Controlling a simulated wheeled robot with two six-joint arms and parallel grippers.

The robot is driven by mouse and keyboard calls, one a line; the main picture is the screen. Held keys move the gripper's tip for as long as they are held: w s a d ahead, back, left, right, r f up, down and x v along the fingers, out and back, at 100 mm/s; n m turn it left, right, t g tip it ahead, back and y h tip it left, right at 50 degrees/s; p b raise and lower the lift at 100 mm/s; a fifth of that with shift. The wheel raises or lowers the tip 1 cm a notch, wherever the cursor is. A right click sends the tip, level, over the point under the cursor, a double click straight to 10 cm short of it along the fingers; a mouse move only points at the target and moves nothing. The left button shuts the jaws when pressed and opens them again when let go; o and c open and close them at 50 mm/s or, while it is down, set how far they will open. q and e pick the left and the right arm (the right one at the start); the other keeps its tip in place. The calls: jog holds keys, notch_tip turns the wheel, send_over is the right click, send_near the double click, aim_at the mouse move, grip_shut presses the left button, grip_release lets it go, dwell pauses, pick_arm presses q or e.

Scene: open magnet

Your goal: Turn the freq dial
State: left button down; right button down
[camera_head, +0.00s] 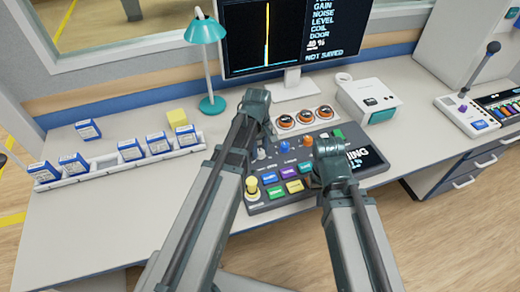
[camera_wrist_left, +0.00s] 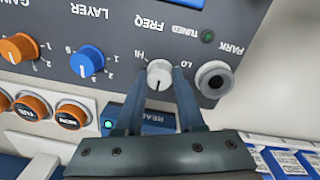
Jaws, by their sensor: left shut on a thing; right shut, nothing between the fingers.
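The freq dial (camera_wrist_left: 160,74) is a small white knob with a dark pointer line, between the HI and LO marks on the grey console panel. My left gripper (camera_wrist_left: 161,82) has one finger on each side of the dial and is shut on it. In the head view the dial (camera_head: 261,154) stands at the console's left, just below my left gripper (camera_head: 267,134). The TUNED lamp (camera_wrist_left: 207,36) looks dark green and unlit. My right gripper (camera_head: 328,143) is over the console's right part, shut and empty; its fingertips are hard to make out.
A blue LAYER dial (camera_wrist_left: 88,60) and an orange GAIN dial (camera_wrist_left: 20,47) sit beside the freq dial; a dark PARK socket (camera_wrist_left: 214,79) is on its other side. The monitor (camera_head: 285,38) shows a yellow peak and "NOT SAVED". A teal lamp (camera_head: 207,60) stands behind.

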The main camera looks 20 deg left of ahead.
aim_at(259, 151)
pick_arm(q)
jog(key=shift+m, duration=2.8)
jog(key=c, duration=0.5)
grip_release()
jog(key=r+p, duration=1.4)
jog(key=shift+a, duration=0.25)
